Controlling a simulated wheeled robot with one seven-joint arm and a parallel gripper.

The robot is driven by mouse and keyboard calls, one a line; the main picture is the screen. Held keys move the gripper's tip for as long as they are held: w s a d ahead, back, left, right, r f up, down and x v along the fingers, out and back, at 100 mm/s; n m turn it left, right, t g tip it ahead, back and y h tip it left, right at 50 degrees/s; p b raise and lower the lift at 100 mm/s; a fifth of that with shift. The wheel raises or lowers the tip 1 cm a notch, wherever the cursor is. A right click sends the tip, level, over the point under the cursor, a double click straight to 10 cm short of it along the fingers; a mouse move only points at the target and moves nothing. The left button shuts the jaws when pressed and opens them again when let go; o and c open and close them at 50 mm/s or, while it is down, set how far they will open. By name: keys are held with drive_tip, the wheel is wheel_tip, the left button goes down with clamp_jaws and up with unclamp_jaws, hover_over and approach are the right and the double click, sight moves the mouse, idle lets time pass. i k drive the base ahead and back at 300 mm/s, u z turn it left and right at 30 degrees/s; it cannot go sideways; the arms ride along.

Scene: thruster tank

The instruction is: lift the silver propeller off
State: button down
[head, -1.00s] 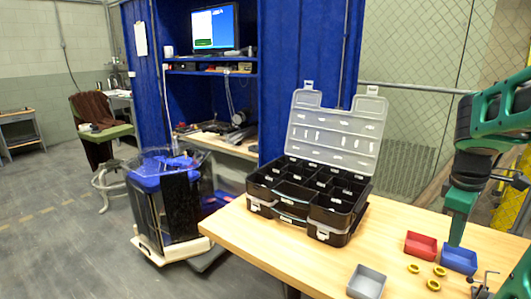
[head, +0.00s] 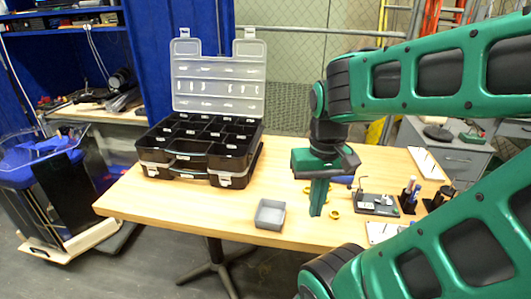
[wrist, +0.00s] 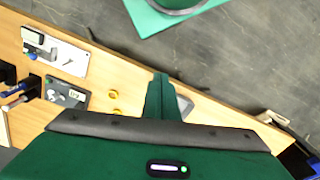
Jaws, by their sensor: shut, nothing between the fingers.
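A dark grey plate (head: 368,206) lies on the wooden table in the head view, right of my gripper. A small silvery piece (head: 383,199) sits on it; it may be the silver propeller, but it is too small to make out. In the wrist view the plate (wrist: 72,98) is at left, with a pale piece (wrist: 76,95) on it. My gripper (head: 318,212) points down above the table, its fingers shut and empty, apart from the plate. Its fingers show in the middle of the wrist view (wrist: 160,80).
A grey tray (head: 270,214) is left of my gripper. Yellow rings (head: 334,214) and a partly hidden blue tray (head: 343,180) are close by. Pen holders (head: 409,199) and white plates (head: 424,163) are at right. An open black case (head: 200,148) stands at the back left.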

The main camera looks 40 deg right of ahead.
sight(384, 201)
drive_tip(key=z, duration=1.85)
drive_tip(key=k, duration=1.3)
drive_tip(key=u, duration=0.65)
drive_tip(key=i, duration=1.5)
